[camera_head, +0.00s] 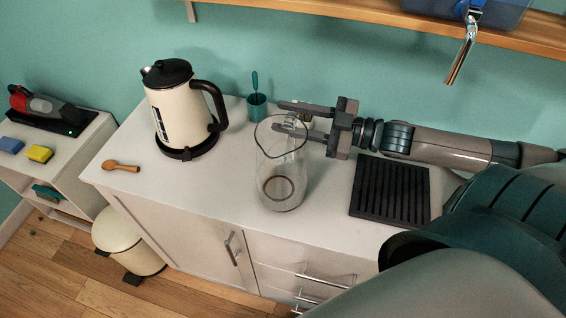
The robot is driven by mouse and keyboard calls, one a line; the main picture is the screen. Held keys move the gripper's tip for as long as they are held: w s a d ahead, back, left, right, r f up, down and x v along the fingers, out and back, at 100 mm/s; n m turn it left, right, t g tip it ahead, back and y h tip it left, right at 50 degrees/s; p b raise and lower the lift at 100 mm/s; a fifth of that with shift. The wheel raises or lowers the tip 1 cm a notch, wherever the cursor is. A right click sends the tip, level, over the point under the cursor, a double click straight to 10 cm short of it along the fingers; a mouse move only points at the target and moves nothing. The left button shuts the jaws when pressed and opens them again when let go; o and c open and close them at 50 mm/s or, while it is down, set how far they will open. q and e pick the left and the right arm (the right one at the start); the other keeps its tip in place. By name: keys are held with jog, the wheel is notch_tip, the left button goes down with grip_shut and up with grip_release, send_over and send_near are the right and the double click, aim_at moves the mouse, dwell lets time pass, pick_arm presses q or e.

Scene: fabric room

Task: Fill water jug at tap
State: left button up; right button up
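A clear glass jug (283,190) stands upright on the white cabinet top, and it looks empty. My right gripper (292,118) reaches in from the right at the jug's upper back side. Its two fingers are spread apart, one behind the rim and one close to the glass. The jug's handle is hard to make out there, and I cannot tell whether the fingers touch it. A chrome tap (463,48) hangs from a blue water container (500,12) on the shelf at upper right. My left gripper is not in view.
A black ribbed drip tray (390,190) lies right of the jug on the cabinet top (225,185). A cream kettle (180,110), a teal cup (257,106) and a wooden spoon (121,166) stand or lie to the left. The wooden shelf (380,12) overhangs at the back.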

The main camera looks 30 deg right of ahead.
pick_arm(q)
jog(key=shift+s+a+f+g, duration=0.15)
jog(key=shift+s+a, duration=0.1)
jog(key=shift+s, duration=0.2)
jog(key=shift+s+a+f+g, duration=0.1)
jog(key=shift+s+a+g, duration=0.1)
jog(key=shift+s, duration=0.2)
pick_arm(e)
jog(key=x, duration=0.2)
jog(key=shift+w+a, duration=0.25)
jog(key=shift+w, duration=0.1)
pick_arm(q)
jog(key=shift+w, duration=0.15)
pick_arm(e)
grip_shut()
dwell(0.7)
